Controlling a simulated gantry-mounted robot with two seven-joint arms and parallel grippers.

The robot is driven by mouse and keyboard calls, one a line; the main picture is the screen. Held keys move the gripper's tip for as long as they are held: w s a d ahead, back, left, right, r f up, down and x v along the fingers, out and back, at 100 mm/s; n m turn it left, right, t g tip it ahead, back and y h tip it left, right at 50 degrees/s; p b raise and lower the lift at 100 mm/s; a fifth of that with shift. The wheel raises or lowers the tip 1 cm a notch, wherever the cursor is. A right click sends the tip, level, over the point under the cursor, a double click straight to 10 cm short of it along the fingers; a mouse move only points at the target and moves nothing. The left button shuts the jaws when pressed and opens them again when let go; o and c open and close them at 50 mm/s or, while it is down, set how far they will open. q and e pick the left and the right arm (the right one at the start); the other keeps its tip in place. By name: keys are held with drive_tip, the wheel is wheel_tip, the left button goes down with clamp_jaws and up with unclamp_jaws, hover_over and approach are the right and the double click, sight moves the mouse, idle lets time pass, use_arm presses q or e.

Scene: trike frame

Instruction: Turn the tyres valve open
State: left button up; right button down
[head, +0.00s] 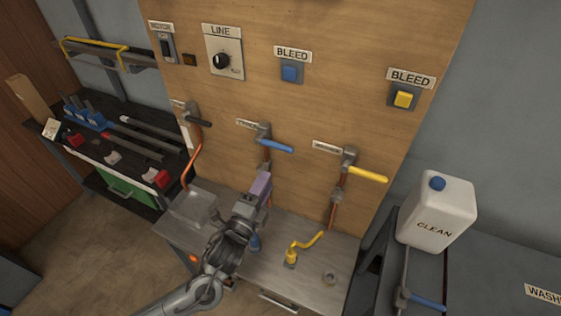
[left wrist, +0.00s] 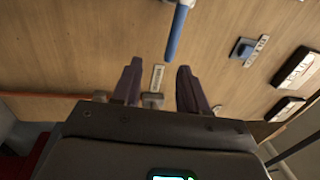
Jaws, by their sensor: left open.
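Three lever valves sit on the wooden board in the head view: one with a black handle (head: 200,122), one with a blue handle (head: 276,146) and one with a yellow handle (head: 368,174). Their small labels are too blurred to read, so I cannot tell which is the tyres valve. My left gripper (head: 262,184) is below the blue handle, apart from it, and hides part of the pipe there. In the left wrist view its fingers (left wrist: 155,88) are spread and empty, with the blue handle (left wrist: 175,35) ahead of them. My right gripper is not in view.
Above the valves are a LINE knob (head: 222,61), a blue button (head: 291,73) and a yellow button (head: 403,98). A metal bench (head: 330,256) below carries a bent yellow piece (head: 305,245). A white CLEAN jug (head: 437,212) stands at right.

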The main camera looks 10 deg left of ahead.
sight(279, 149)
use_arm(q)
drive_tip(key=x, duration=0.4)
drive_tip(key=r+x, duration=0.1)
drive_tip(key=x, duration=0.3)
drive_tip(key=r+x, duration=0.1)
drive_tip(key=x, duration=0.3)
drive_tip(key=shift+s+a, duration=0.1)
drive_tip(key=shift+a, duration=0.1)
clamp_jaws()
